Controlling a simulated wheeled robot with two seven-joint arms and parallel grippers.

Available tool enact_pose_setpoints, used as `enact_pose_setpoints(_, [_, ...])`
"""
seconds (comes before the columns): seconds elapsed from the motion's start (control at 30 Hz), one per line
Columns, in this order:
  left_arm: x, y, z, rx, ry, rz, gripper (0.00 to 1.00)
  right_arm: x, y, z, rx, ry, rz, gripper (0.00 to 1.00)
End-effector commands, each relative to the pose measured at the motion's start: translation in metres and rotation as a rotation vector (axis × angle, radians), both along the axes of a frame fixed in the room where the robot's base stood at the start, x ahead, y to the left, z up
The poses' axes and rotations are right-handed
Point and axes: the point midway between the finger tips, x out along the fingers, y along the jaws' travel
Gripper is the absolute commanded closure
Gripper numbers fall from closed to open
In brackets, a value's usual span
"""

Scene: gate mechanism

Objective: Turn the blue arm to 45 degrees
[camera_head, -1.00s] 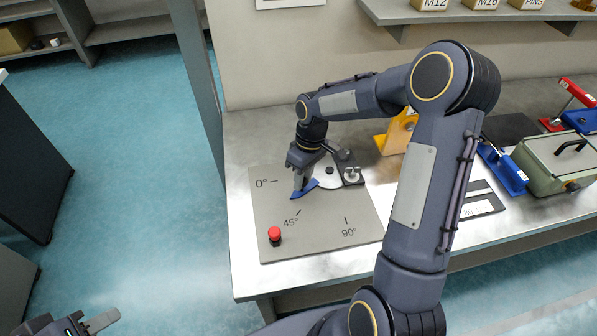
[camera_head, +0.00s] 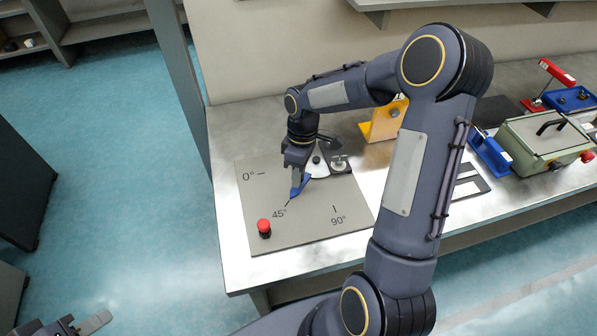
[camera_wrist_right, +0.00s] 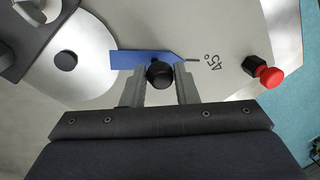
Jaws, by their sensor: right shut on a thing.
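The blue arm (camera_head: 303,185) lies on the grey gate plate (camera_head: 262,215), its pointed tip toward the 45° mark (camera_head: 287,204). In the right wrist view the blue arm (camera_wrist_right: 136,59) extends from the silver disc (camera_wrist_right: 80,58), and its tip lines up with the short 45° line (camera_wrist_right: 192,60). My right gripper (camera_head: 296,187) is shut on the arm's black knob (camera_wrist_right: 160,75), with a finger on each side. It partly hides the blue arm in the head view. My left gripper (camera_head: 84,325) is at the bottom left, away from the bench; its jaw opening is unclear.
A red button (camera_head: 264,226) stands on the plate's near left corner. A clamp (camera_head: 339,162) sits beside the disc. A yellow block (camera_head: 383,121), blue fixture (camera_head: 489,152) and green box (camera_head: 545,143) stand to the right. My right arm crosses over the bench.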

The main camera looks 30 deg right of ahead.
Motion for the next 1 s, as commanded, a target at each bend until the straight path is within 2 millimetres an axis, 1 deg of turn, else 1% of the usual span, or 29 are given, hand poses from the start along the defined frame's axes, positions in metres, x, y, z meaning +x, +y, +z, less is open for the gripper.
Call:
enact_pose_setpoints(0.03, [0.0,0.0,0.0,0.0,0.0,0.0,0.64,0.001,0.0,0.001,-0.001,-0.003,-0.001,1.0])
enact_pose_setpoints(0.07, [0.0,0.0,0.0,0.0,0.0,0.0,0.64,0.001,0.0,0.001,-0.001,-0.003,-0.001,0.71])
enact_pose_setpoints(0.2, [0.0,0.0,0.0,0.0,0.0,0.0,0.64,0.001,0.0,0.001,-0.001,-0.003,-0.001,0.52])
enact_pose_setpoints(0.47, [0.0,0.0,0.0,0.0,0.0,0.0,0.64,0.001,0.0,0.001,0.0,-0.001,-0.001,0.52])
enact_pose_setpoints(0.57, [0.0,0.0,-0.001,0.0,0.0,0.0,0.64,0.002,-0.001,0.006,-0.001,-0.002,-0.002,0.52])
enact_pose_setpoints(0.67, [0.0,0.0,-0.002,0.0,0.0,0.0,0.64,0.004,-0.003,0.019,-0.002,-0.005,-0.003,0.52])
enact_pose_setpoints(0.9, [0.0,0.0,-0.006,0.0,0.0,0.0,0.64,0.009,-0.009,0.06,-0.001,-0.006,-0.003,0.52])
enact_pose_setpoints(1.0, [0.0,0.0,-0.006,0.0,0.0,0.0,0.64,0.01,-0.011,0.07,-0.002,-0.004,-0.001,0.52])
